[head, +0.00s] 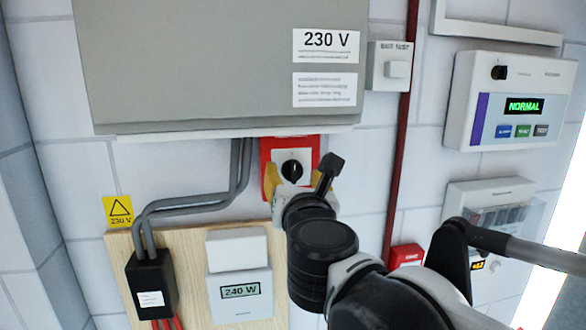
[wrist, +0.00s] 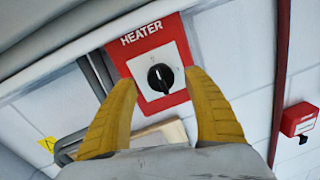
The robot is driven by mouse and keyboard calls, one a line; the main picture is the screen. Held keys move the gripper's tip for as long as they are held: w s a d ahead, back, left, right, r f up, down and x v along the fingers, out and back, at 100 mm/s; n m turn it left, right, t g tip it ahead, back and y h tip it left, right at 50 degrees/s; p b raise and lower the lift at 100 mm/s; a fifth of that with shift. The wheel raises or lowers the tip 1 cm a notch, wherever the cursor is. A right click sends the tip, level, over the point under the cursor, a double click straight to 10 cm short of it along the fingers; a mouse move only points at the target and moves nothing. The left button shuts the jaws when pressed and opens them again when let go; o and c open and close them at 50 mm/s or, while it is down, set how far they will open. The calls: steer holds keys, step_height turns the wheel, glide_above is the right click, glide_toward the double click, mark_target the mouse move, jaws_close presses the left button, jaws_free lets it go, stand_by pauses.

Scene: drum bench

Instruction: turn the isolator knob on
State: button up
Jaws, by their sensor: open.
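The isolator is a red plate with a white centre and a round black knob (head: 292,171), mounted on the wall just under a large grey cabinet. In the wrist view the plate reads HEATER, and the black knob (wrist: 160,78) has a pale pointer line that looks nearly upright in the picture. My gripper (wrist: 161,82) is open, with one yellow finger on each side of the knob in the picture. The fingers look short of the knob, with no contact visible. In the head view my gripper (head: 299,183) is just below and in front of the plate, and its fingers cover the plate's lower sides.
The grey cabinet (head: 200,60) overhangs directly above the isolator. Grey conduits (head: 190,207) run to its left. A wooden board (head: 190,260) with a 240 W meter (head: 240,292) is below. A dark red pipe (head: 399,150) and a NORMAL panel (head: 517,105) are to the right.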

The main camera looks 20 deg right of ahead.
steer(key=shift+x, duration=1.2)
steer(key=shift+s, duration=0.1)
steer(key=c, duration=1.2)
